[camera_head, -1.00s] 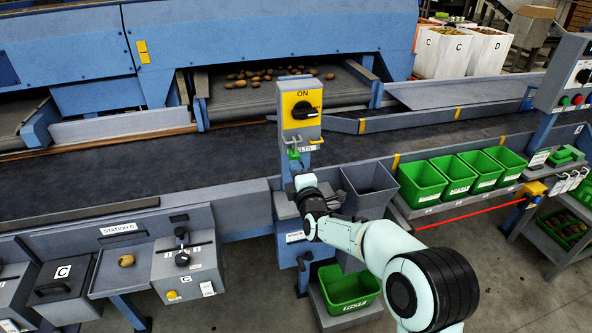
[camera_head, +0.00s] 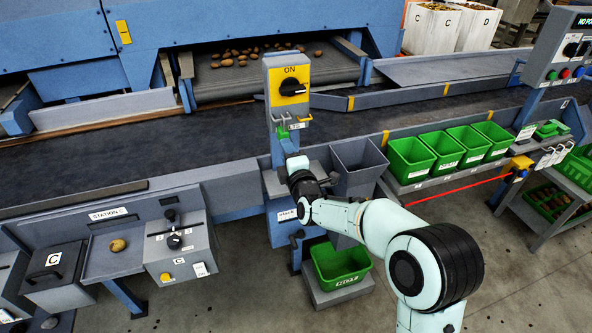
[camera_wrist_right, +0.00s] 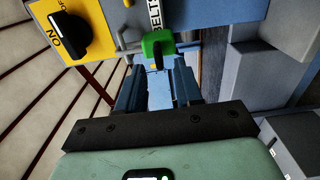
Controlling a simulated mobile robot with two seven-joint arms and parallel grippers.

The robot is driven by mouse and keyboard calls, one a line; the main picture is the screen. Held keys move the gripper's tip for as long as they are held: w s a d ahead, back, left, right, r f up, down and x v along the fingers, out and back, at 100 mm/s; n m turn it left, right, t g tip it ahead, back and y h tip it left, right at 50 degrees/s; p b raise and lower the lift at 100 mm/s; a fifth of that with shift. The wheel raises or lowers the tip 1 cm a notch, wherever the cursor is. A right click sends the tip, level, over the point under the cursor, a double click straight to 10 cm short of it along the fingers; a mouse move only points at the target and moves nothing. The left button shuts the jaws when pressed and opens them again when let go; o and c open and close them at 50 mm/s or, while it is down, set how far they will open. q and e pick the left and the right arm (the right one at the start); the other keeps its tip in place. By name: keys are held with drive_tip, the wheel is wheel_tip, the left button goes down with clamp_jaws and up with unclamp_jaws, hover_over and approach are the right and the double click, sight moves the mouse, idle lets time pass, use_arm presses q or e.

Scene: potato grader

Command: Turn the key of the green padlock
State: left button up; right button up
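The green padlock (camera_wrist_right: 157,43) hangs below the yellow switch plate. In the right wrist view it lies just beyond my fingertips, between their lines. A small dark part, perhaps the key (camera_wrist_right: 157,62), shows at its lower face; I cannot tell its turn clearly. In the head view the padlock (camera_head: 282,133) is small and partly hidden by my right gripper (camera_head: 289,150) just below it. In the wrist view the right gripper (camera_wrist_right: 157,78) is open, its two blue fingers apart with nothing clearly held between them. My left gripper is not in view.
The yellow plate (camera_head: 288,84) with its black ON knob sits above the padlock on a grey post. A grey bin (camera_head: 360,160) stands close to the right, green bins (camera_head: 411,157) farther right. The dark conveyor (camera_head: 100,160) runs behind.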

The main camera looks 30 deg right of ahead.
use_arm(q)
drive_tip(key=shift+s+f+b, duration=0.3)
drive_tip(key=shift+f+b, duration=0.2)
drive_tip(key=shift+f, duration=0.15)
use_arm(e)
drive_tip(key=v, duration=1.1)
drive_tip(key=shift+s, duration=0.15)
